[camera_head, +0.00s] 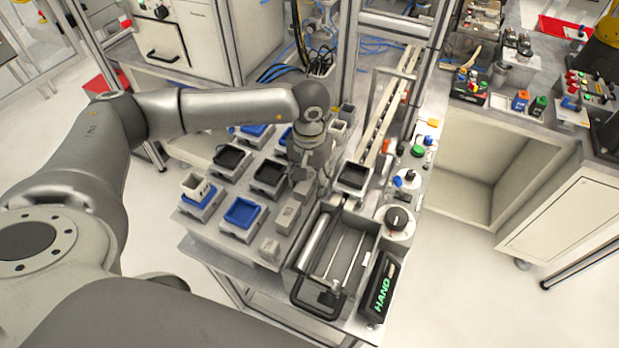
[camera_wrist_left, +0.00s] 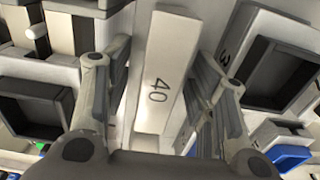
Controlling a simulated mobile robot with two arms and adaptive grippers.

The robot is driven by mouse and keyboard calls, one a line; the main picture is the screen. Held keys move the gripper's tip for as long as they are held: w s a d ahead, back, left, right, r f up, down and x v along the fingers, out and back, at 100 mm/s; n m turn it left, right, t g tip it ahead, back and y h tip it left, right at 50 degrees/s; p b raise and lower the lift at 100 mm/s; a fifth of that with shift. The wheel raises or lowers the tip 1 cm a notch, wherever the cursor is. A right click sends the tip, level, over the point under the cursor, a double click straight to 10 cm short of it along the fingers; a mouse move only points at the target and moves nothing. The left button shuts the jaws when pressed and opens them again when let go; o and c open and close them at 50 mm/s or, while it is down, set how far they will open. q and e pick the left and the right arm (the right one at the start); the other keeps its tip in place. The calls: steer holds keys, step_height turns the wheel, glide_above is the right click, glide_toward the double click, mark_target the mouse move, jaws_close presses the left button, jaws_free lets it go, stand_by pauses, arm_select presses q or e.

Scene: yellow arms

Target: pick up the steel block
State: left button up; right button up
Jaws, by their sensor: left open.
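The steel block is a pale grey bar marked "40" and shows in the left wrist view (camera_wrist_left: 165,55) lengthwise between my fingers. In the head view a light grey block (camera_head: 288,216), which looks like the same one, lies on the bench just in front of my left gripper. My left gripper (camera_head: 302,188) points down over the bench. In the left wrist view its two fingers (camera_wrist_left: 158,100) are open, one on each side of the block, with gaps visible. I cannot tell how far the fingertips are above it. My right gripper is not in view.
Black and blue trays (camera_head: 242,212) stand left of the gripper, with a white cup (camera_head: 196,187) on one. A grey bin (camera_head: 355,250) with rods, a round dial (camera_head: 398,219) and a black "HAND" display (camera_head: 381,290) stand to the right. A rail and frame posts rise behind.

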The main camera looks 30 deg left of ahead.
arm_select(q)
jaws_close()
steer(key=shift+w+r, duration=0.1)
steer(key=shift+r, duration=0.1)
stand_by(0.3)
